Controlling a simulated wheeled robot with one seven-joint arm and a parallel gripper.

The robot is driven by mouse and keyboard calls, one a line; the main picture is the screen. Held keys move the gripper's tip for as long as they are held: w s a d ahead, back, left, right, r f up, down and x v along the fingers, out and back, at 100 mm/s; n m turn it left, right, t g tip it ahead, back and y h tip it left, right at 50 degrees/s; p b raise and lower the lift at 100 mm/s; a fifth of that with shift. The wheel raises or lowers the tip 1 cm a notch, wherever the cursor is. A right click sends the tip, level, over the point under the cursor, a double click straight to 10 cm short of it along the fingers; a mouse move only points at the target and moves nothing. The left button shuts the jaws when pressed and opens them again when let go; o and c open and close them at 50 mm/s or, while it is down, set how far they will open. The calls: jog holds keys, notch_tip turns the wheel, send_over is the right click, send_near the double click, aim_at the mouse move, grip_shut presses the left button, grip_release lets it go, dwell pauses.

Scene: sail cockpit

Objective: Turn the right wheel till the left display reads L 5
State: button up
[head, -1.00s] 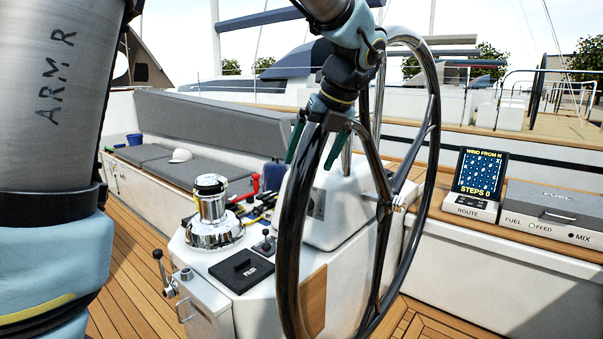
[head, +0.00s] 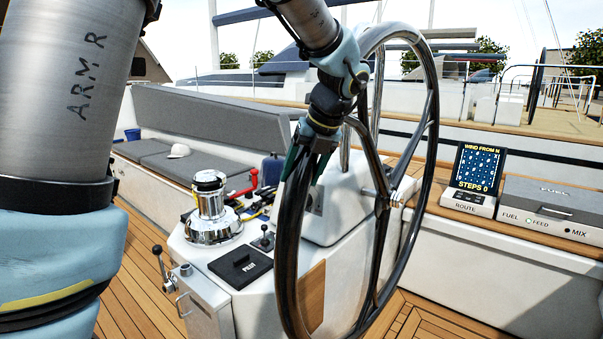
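A large steering wheel (head: 286,240) with a dark rim and metal spokes stands upright in the middle of the head view. It is the only wheel in view. My gripper (head: 304,168) is at the upper left of the rim, pointing down. Its dark green fingers are close together, one on each side of the rim, and appear shut on it. The contact itself is partly hidden. No display reading L and a number is in view. The only screen seen is the route display (head: 478,168), which reads WIND FROM N and STEPS 0.
A fuel box (head: 550,205) is at the right. A grey bench (head: 160,168) with a white cap (head: 179,150) is at the left.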

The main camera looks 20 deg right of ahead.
grip_shut()
dwell(0.4)
jog(key=shift+a+f, duration=0.1)
